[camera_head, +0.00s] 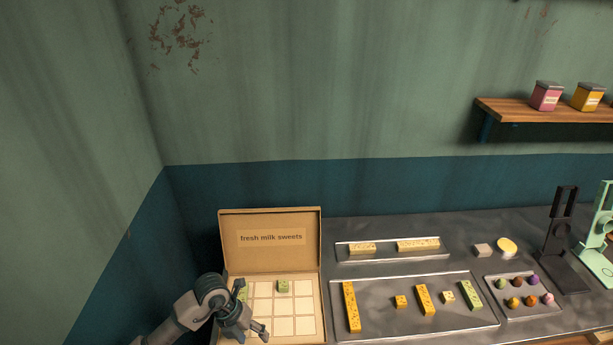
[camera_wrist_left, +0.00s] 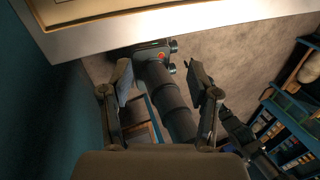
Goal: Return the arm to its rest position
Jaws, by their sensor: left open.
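My left gripper (camera_head: 256,331) is at the bottom left of the head view, in front of the left part of an open cardboard box (camera_head: 321,300). In the left wrist view its two fingers (camera_wrist_left: 160,78) are spread apart with nothing between them. The box has a raised lid labelled "fresh milk sweets" (camera_head: 270,238) and a grid of pale cells. One green sweet (camera_head: 283,286) sits in a back cell. Another green piece (camera_head: 241,290) shows at the left, partly hidden by my arm. My right gripper is not seen.
A large tray (camera_head: 380,323) holds yellow, orange and green pieces. A narrow tray (camera_head: 390,256) behind holds two yellow bars. A small tray (camera_head: 520,311) holds coloured balls. A black stand (camera_head: 562,240) and a mint-green stand (camera_head: 603,240) are at right. A wooden shelf (camera_head: 540,112) hangs above.

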